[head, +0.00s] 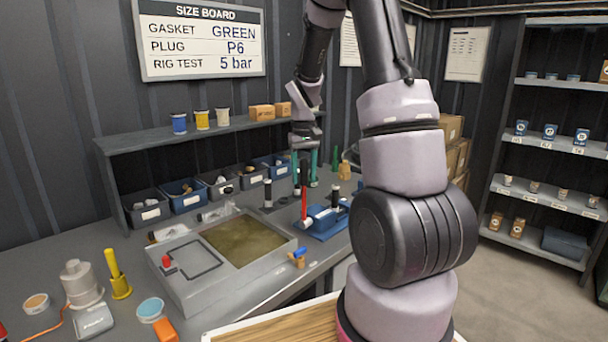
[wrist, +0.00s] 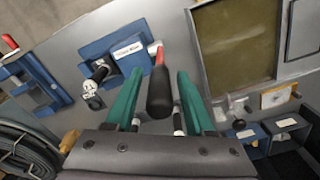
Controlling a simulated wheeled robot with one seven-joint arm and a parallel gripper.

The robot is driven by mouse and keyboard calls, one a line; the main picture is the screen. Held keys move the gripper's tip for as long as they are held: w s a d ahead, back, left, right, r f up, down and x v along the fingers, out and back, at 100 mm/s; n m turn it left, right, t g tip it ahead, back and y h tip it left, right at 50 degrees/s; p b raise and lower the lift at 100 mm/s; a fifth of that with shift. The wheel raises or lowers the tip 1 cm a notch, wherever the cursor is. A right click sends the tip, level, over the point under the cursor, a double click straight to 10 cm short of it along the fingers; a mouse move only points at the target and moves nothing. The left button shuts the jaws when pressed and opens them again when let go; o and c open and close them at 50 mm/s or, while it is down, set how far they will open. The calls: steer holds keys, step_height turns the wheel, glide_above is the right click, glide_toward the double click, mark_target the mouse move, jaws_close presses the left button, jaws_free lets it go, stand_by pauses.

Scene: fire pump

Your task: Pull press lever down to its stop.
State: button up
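The press lever has a red shaft (head: 304,205) and a black grip; it stands roughly upright at the blue press (head: 322,224) on the bench. In the wrist view its black grip (wrist: 160,92) points toward the camera, with the red shaft (wrist: 159,57) beyond it. My gripper (head: 305,184) is over the press, its two teal fingers pointing down. In the wrist view my gripper (wrist: 158,78) is open, with one finger on each side of the grip. Gaps show on both sides, so the fingers do not appear to touch it. The lever's pivot is not clear.
A black-knobbed post (head: 335,198) stands close to the lever on the press. A grey tray unit (head: 185,290) is left of it. Parts bins (head: 185,202) under a shelf line the back. A blue-handled brass valve (head: 298,258) lies near the bench's front edge.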

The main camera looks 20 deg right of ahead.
jaws_close()
stand_by(1.2)
